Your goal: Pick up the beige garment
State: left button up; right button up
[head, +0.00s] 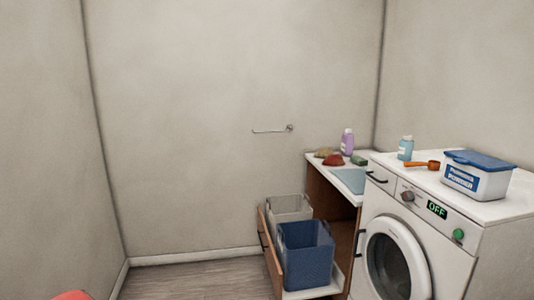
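A small beige bundle (323,152), which looks like the beige garment, lies on the white counter (316,166) at the left end, near the wall. A red crumpled cloth (334,160) lies right beside it and partly in front of it. Both are small in the head view, so folds cannot be made out. Neither of my grippers shows in the head view.
A purple bottle (347,142) and a green sponge-like block (359,160) stand behind a sink basin (349,180). Below, a pulled-out drawer holds a grey bin (289,207) and a blue bin (306,255). A washing machine (396,260) stands right.

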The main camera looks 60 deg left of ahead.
aim_at(322, 152)
jog(key=u, duration=1.55)
jog(key=i+j+u, duration=0.5)
jog(key=i, duration=0.7)
jog(key=i+u, duration=0.4)
jog(key=i, duration=0.65)
jog(key=i+j+z, duration=0.1)
jog(key=i+z, duration=0.15)
jog(key=i, duration=0.2)
jog(key=i+j+z, duration=0.25)
jog(key=i, duration=0.15)
jog(key=i+j+z, duration=0.25)
jog(key=i, duration=0.2)
jog(key=l, duration=0.1)
